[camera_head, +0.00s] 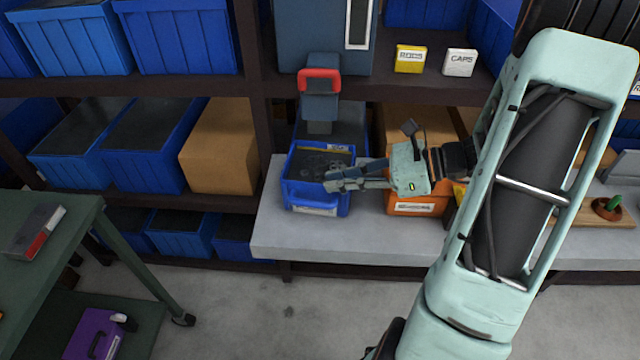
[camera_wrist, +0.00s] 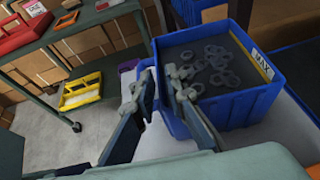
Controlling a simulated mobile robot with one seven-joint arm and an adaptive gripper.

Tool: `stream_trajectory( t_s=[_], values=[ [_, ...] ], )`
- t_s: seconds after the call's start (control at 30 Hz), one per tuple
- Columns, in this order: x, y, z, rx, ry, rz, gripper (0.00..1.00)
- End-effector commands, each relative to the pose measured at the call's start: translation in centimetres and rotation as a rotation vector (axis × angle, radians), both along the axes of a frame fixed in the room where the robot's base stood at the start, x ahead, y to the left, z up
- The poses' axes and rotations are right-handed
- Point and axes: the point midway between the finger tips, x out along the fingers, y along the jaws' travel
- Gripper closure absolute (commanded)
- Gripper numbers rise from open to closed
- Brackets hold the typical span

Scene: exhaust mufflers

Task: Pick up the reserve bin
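A blue bin (camera_head: 318,203) with a front handle stands on the grey bench. In the wrist view the blue bin (camera_wrist: 237,110) shows several grey rings inside and a rim label reading "MAX". An orange bin (camera_head: 410,207) with a white front label, too small to read, stands to its right, partly hidden by my arm. I cannot read "reserve" on either bin. My gripper (camera_head: 333,180) is at the blue bin's right front rim. In the wrist view my gripper (camera_wrist: 160,76) has its fingers apart, with a bin edge between the tips; contact is unclear.
The grey bench (camera_head: 275,235) has bare surface left of the blue bin. A grey stand with a red frame (camera_head: 320,80) rises behind it. A shelf above holds yellow (camera_head: 410,58) and white (camera_head: 460,62) boxes. A green table (camera_head: 50,240) stands at left.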

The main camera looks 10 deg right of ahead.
Motion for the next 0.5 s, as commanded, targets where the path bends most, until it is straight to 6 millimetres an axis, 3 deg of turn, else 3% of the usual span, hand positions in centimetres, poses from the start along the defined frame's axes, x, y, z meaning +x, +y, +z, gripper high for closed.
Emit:
stream_trajectory(
  t_s=[0.3, 0.5],
  values=[
    [1.1, 3.6, -1.2, 0.001, 0.002, 0.003, 0.88],
    [1.8, 4.9, -1.8, -0.001, 0.001, 0.001, 0.88]
  ],
)
